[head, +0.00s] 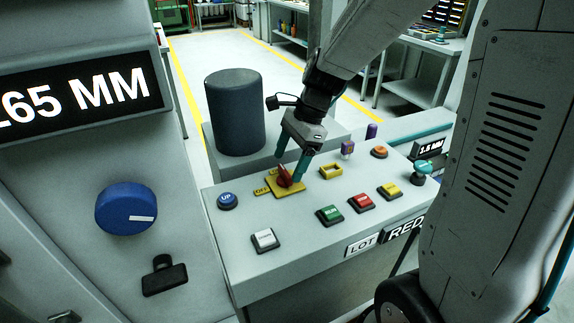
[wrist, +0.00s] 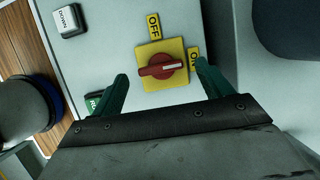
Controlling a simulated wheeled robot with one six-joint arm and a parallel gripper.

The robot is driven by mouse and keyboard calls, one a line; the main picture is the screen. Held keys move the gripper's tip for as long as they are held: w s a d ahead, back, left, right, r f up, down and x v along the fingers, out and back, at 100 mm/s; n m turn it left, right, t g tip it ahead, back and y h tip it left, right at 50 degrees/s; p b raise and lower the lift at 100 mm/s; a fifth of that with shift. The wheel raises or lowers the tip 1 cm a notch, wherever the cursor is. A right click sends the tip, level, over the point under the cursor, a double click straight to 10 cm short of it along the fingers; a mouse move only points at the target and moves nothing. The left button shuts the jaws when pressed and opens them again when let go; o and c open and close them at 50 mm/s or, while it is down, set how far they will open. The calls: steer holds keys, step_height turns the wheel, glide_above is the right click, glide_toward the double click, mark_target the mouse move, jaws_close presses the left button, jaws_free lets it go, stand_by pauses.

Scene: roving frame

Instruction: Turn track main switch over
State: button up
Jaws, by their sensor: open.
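The main switch is a red rotary handle (head: 284,179) on a yellow plate (head: 292,190), on the sloped grey console. In the wrist view the red handle (wrist: 158,71) lies nearly level, its white mark on the right, towards the ON label (wrist: 194,59). The OFF label (wrist: 153,26) is above the plate. My gripper (head: 291,172) is open and points down at the switch. In the wrist view my gripper (wrist: 162,84) has one teal finger on each side of the handle, apart from it. Whether the fingertips are at handle height is unclear.
A dark cylinder (head: 236,112) stands behind. A blue dial (head: 126,209) is on the left panel.

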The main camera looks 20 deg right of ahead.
steer(key=shift+x, duration=1)
steer(key=c, duration=1)
